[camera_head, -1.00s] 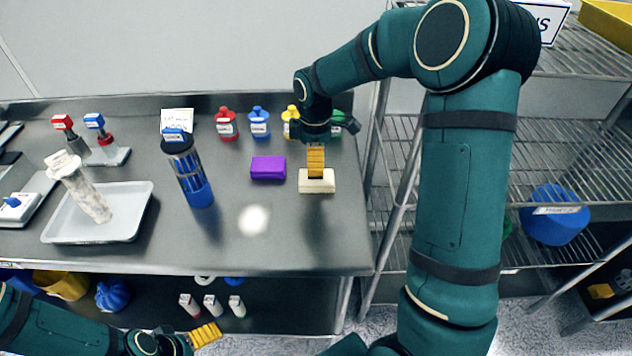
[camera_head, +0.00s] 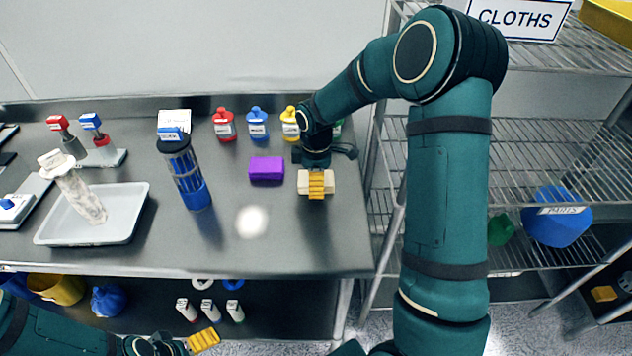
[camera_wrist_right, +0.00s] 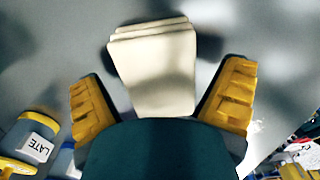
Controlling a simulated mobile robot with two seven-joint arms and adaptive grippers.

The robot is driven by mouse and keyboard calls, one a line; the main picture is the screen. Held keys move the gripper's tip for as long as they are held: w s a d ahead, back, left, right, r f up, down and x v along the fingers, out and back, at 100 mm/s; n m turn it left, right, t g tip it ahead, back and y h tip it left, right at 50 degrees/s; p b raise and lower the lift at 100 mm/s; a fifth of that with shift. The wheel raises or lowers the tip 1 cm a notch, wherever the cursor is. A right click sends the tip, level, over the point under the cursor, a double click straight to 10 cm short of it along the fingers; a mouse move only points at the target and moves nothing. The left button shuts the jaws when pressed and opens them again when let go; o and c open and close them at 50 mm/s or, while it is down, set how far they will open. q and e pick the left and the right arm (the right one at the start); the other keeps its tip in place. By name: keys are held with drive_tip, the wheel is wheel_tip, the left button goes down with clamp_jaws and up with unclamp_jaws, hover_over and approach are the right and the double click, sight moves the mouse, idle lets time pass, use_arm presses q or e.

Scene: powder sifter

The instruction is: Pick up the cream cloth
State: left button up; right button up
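The cream cloth (camera_head: 304,186) is a folded block lying on the grey table, to the right of a purple folded cloth (camera_head: 266,168). My right gripper (camera_head: 316,186) is over it in the head view, its yellow fingers partly covering the cloth. In the right wrist view the cream cloth (camera_wrist_right: 156,66) lies between the spread yellow fingers of my right gripper (camera_wrist_right: 164,108), with a gap on each side. Whether the fingers reach down to the table is hard to tell. My left gripper (camera_head: 204,340) is low at the front, below the tabletop edge, its opening unclear.
Red (camera_head: 224,124), blue (camera_head: 257,124) and yellow (camera_head: 290,124) bottles stand behind the cloths. A blue-based sifter cylinder (camera_head: 188,175) and a white tray (camera_head: 125,225) are to the left. A wire shelf (camera_head: 540,155) stands right. The table in front is clear.

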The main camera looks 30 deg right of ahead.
drive_tip(key=c, duration=0.8)
drive_tip(key=shift+c, duration=0.2)
wheel_tip(320, 180, up, 10)
drive_tip(key=shift+r+p, duration=0.1)
drive_tip(key=shift+p, duration=1.05)
drive_tip(key=shift+o, duration=0.9)
drive_tip(key=shift+c, duration=0.8)
